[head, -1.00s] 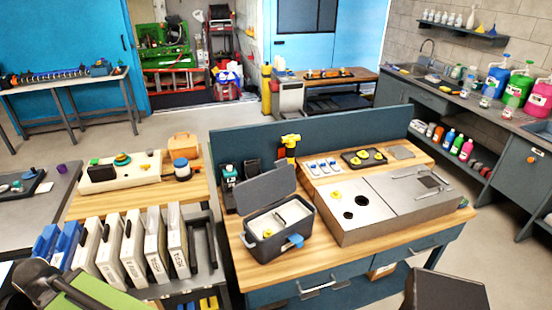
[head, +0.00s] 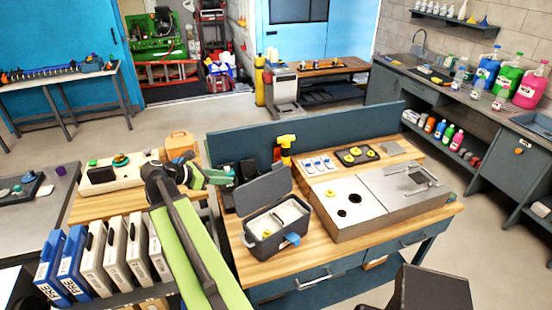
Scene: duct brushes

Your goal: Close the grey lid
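The grey lid (head: 263,192) stands open, tilted up and back from the rear edge of a dark grey box (head: 268,240) on the wooden bench. Light-coloured contents show inside the open box. A blue tab (head: 292,239) is at its front right. My gripper (head: 218,176) is left of the lid, at about the height of its top edge in the picture, and appears apart from it. Its fingers are small and overlap dark items behind, so I cannot tell whether they are open or shut.
A steel unit (head: 345,225) with round holes stands right of the box. A yellow-topped tool (head: 285,148) stands behind the lid, before a blue back panel (head: 330,125). Upright binders (head: 92,260) stand at the lower left. Bare wood (head: 260,264) lies in front of the box.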

